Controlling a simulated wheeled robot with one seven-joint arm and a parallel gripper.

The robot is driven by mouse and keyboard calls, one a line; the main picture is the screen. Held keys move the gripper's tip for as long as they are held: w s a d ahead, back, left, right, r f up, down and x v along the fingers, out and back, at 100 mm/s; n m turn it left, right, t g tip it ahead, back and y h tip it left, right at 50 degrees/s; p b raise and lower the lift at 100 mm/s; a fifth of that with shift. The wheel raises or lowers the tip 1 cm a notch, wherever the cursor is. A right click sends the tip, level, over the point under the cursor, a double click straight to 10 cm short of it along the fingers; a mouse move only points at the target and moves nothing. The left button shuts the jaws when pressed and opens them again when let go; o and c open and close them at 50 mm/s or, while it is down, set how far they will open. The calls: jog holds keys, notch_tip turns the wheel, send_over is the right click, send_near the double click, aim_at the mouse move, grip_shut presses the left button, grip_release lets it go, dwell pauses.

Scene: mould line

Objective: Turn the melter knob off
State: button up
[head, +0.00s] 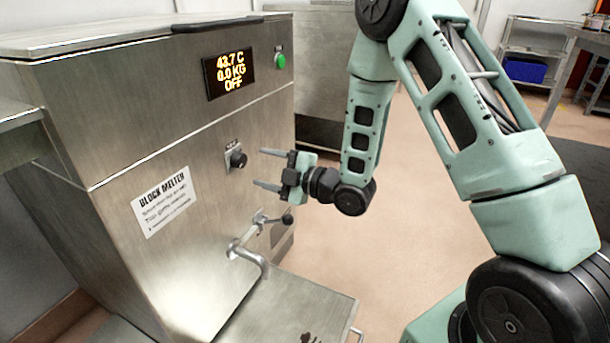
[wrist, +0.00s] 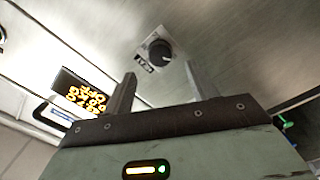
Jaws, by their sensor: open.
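The melter knob (head: 237,158) is a small black dial on a grey plate on the steel front of the block melter (head: 200,170). It also shows in the wrist view (wrist: 160,51), beyond and between my fingertips, with a light pointer mark. My gripper (head: 264,168) is open and empty, to the right of the knob and apart from it, with its fingers towards the panel. It also shows in the wrist view (wrist: 160,84). The display (head: 229,72) above the knob reads 43.7 C, 0.0 KG, OFF.
A green button (head: 280,61) sits right of the display. A tap with a spout (head: 250,252) and a lever with a black ball (head: 287,217) stick out below the knob. A steel shelf (head: 290,310) lies under the spout. Open floor (head: 400,240) lies to the right.

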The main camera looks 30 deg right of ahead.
jog(key=p+v, duration=0.1)
jog(key=v, duration=1)
jog(key=shift+p, duration=0.4)
jog(key=a+m+g+h, duration=0.45)
jog(key=a+g, duration=0.25)
jog(key=a, duration=0.4)
jog(key=s+a+r+m+g+h, duration=0.2)
jog(key=s+a+r+m+g, duration=0.15)
jog(key=s, duration=0.85)
jog(key=s+a+r+m+g+h, duration=0.2)
jog(key=s+m+g+h, duration=0.15)
jog(key=s, duration=0.85)
notch_tip(320, 180, up, 34)
jog(key=g+p, duration=0.1)
jog(key=p, duration=3.2)
jog(key=shift+s+d+y, duration=0.2)
jog(key=shift+d+y, duration=0.1)
